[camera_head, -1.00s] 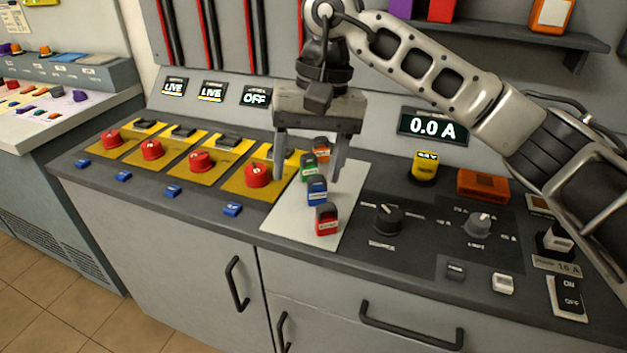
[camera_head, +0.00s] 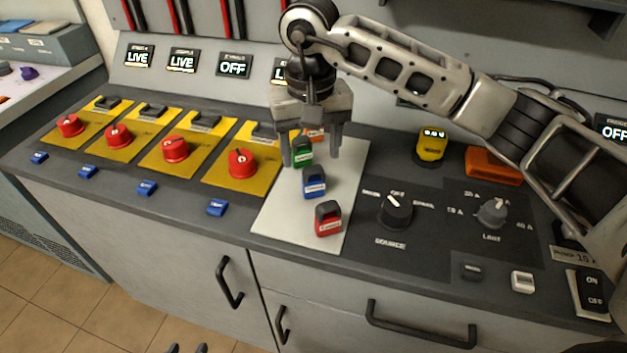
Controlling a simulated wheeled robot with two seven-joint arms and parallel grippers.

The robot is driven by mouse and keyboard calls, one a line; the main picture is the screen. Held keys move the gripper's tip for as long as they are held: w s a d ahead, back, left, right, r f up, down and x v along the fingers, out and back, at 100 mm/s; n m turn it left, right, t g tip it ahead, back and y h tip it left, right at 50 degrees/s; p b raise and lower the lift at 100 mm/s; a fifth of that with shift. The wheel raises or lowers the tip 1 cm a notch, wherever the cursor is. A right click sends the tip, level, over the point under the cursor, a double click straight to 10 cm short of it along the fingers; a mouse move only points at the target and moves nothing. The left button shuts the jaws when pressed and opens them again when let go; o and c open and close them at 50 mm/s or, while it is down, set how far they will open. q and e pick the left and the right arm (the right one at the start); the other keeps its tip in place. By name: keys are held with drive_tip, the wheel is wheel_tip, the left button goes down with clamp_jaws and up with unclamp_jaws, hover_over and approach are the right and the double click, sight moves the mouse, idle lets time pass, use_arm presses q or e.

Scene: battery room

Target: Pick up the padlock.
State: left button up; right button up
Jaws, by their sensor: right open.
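Several small padlocks stand in a row on a white plate (camera_head: 283,222): an orange one (camera_head: 316,134), a green one (camera_head: 303,153), a blue one (camera_head: 314,183) and a red one (camera_head: 328,219). My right gripper (camera_head: 311,158) is open and points down at the far end of the row. Its fingers show on either side of the green and orange padlocks, and it partly hides the orange one. I cannot tell whether it touches either. Only the dark fingertips of my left gripper (camera_head: 188,349) show at the bottom edge, apart from each other.
Left of the plate are yellow panels with red knobs (camera_head: 241,163) and blue tags (camera_head: 217,207) in front. To the right are a source dial (camera_head: 396,211), a limit dial (camera_head: 493,213), a yellow device (camera_head: 432,144) and an orange box (camera_head: 494,165). Cabinet handles (camera_head: 421,330) stick out below.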

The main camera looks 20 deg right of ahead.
sight(313, 168)
drive_tip(key=f, duration=0.2)
drive_tip(key=f+p, duration=0.1)
drive_tip(key=f, duration=0.2)
drive_tip(key=shift+s+d+f, duration=0.1)
drive_tip(key=shift+s+d, duration=0.05)
drive_tip(key=shift+s, duration=0.05)
drive_tip(key=c, duration=1.1)
